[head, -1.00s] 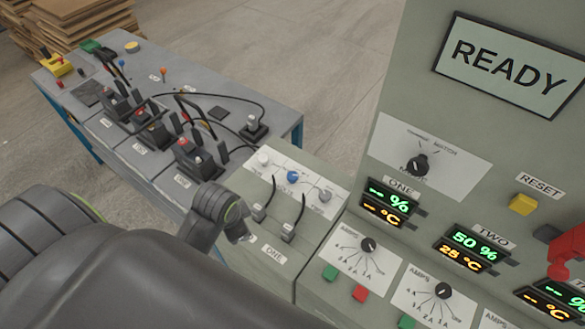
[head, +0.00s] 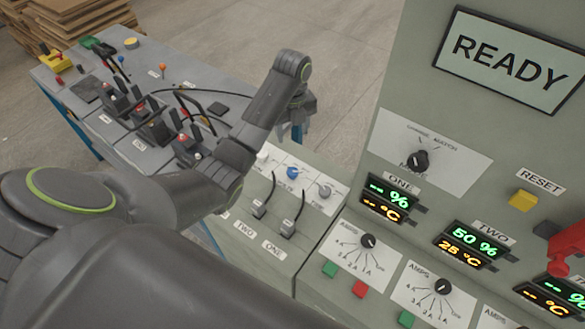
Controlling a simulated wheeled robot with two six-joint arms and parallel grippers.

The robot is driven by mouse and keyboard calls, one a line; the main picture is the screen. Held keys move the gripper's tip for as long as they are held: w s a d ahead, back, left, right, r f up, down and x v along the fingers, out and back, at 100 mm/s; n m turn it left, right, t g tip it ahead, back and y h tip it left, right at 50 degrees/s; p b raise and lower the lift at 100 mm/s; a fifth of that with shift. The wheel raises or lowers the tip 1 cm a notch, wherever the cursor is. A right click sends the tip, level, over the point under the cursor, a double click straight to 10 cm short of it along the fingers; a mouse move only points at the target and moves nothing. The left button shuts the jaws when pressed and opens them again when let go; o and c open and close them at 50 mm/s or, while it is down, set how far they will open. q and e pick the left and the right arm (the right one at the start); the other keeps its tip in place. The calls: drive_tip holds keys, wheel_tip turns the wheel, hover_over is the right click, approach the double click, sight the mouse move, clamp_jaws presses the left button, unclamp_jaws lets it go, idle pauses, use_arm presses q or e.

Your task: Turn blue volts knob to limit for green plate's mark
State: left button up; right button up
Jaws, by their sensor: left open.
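The blue knob (head: 292,172) sits on a pale label panel on the sloped grey console, between a white knob (head: 263,155) and a grey knob (head: 324,192). The marks around it are too small to read. My left gripper (head: 297,132) hangs just beyond and above the blue knob, apart from it, fingers pointing down. It is open and seems empty. I cannot make out a green plate for certain. My right gripper is not in view.
Two black cables (head: 302,205) rise from sockets in front of the knobs. The tall cabinet with the READY screen (head: 512,62) stands to the right. Batteries with clips and cables stand on the bench (head: 60,75) at left, partly behind my left arm.

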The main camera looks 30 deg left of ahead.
use_arm(q)
drive_tip(key=b, duration=0.9)
hover_over(292, 171)
wheel_tip(292, 171, down, 9)
drive_tip(key=shift+f, duration=0.15)
wheel_tip(292, 171, down, 8)
drive_tip(key=shift+p, duration=0.65)
